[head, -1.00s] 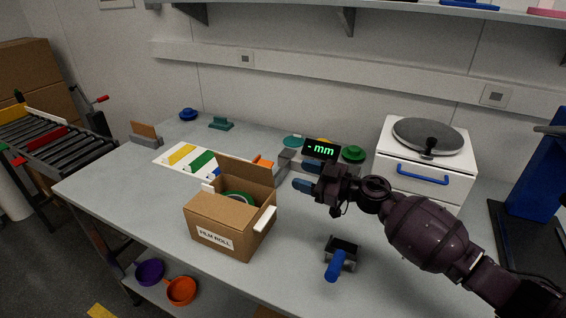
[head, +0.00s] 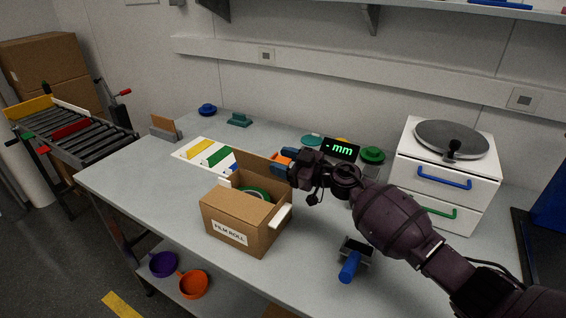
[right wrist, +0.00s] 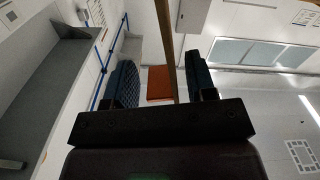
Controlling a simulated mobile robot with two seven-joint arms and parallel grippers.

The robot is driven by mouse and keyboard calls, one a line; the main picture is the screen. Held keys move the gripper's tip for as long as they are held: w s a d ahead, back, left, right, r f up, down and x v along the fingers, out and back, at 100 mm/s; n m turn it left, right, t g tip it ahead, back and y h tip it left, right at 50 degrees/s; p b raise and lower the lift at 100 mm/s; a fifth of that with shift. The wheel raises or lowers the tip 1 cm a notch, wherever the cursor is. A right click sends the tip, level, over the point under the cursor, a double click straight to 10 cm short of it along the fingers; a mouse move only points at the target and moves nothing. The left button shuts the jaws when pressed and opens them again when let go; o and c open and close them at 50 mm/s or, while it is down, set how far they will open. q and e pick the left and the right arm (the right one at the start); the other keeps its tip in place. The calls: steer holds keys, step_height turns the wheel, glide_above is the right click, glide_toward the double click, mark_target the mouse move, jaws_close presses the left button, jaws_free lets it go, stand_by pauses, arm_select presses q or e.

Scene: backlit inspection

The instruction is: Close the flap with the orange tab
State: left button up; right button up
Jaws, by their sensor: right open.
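A brown cardboard box (head: 238,222) labelled FILM ROLL stands on the bench with its top open. Its back flap (head: 262,168) stands up, and the orange tab (head: 284,155) shows by that flap's upper right edge. My right gripper (head: 279,171) is at the right end of the back flap, partly hiding it. In the right wrist view the jaws are open, with the thin brown flap edge (right wrist: 167,45) and the orange tab (right wrist: 159,84) showing between the fingers. Whether a finger touches the flap cannot be told. My left gripper is not in view.
A green roll (head: 254,192) lies inside the box. A white tab (head: 282,216) sticks out at the box's right side. A display reading mm (head: 342,149), a blue-handled tool (head: 350,263) and a white drawer unit (head: 444,178) stand to the right. The bench front is clear.

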steer(key=shift+a, duration=0.1)
steer(key=shift+c, duration=0.5)
steer(key=c, duration=0.7)
jaws_close()
